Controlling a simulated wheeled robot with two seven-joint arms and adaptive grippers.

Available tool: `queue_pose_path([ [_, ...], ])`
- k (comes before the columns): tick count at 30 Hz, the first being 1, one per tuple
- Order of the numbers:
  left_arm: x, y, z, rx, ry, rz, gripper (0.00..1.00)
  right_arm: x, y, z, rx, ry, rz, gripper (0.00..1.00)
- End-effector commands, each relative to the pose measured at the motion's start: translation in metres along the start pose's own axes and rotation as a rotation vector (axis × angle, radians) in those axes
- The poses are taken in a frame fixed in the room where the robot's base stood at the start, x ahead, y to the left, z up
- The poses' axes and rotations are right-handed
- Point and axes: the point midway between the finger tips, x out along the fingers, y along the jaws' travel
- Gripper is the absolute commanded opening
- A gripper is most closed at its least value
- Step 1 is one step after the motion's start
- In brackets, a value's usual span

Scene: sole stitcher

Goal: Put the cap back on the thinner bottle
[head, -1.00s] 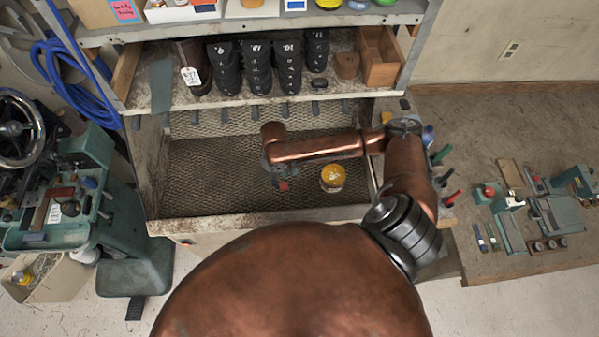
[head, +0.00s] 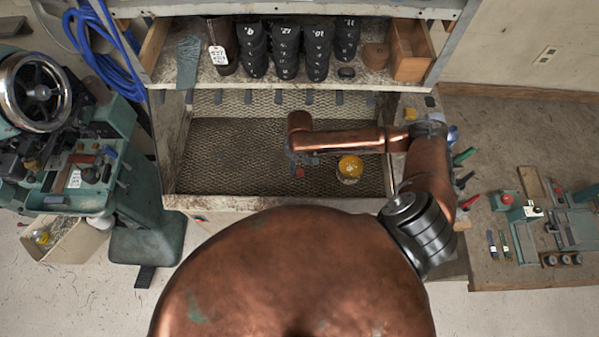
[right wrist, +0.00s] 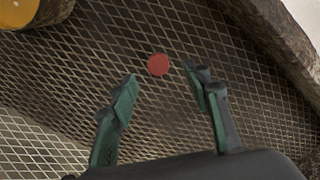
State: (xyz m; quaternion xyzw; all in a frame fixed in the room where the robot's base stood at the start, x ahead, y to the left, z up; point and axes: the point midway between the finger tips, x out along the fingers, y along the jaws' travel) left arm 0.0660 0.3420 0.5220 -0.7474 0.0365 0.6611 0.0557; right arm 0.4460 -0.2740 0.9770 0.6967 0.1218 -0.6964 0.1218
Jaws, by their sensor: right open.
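A small round red cap (right wrist: 158,64) lies on the mesh bench surface in the right wrist view. It shows in the head view as a red spot (head: 299,172) just below my right gripper. My right gripper (right wrist: 166,90) is open and empty; the cap appears between and slightly beyond its fingertips. In the head view the right gripper (head: 297,160) hangs over the mesh, partly hidden by its wrist. The yellow-topped bottle (head: 350,167) stands to the right of the gripper, below my forearm. Its yellow side (right wrist: 40,10) shows at the wrist view's upper left corner. My left gripper is out of view.
The mesh bench has a raised front edge (head: 240,202). A shelf (head: 185,80) with stacked black pieces and a wooden box (head: 411,50) runs above the back. A green machine (head: 140,190) stands left; tools lie on the right table (head: 500,275). Mesh left of the gripper is clear.

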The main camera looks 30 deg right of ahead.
Motion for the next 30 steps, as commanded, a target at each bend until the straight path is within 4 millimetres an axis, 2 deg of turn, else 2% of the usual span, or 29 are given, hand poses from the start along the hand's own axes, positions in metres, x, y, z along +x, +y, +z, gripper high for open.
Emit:
queue_pose_path([
  [6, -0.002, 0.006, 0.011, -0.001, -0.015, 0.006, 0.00, 0.005, 0.000, 0.000, 0.000, -0.003, -0.001, 0.44],
  [12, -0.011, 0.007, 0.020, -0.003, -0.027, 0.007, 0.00, 0.033, 0.003, -0.001, 0.000, -0.004, -0.001, 0.44],
  [17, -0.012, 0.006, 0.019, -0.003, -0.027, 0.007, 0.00, 0.050, 0.003, -0.002, 0.000, -0.002, 0.000, 0.44],
  [28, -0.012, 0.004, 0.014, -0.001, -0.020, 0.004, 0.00, 0.052, 0.003, -0.002, 0.000, -0.001, 0.000, 0.44],
  [30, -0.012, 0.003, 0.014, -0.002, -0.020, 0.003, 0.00, 0.052, 0.003, -0.002, 0.000, -0.001, 0.000, 0.40],
])
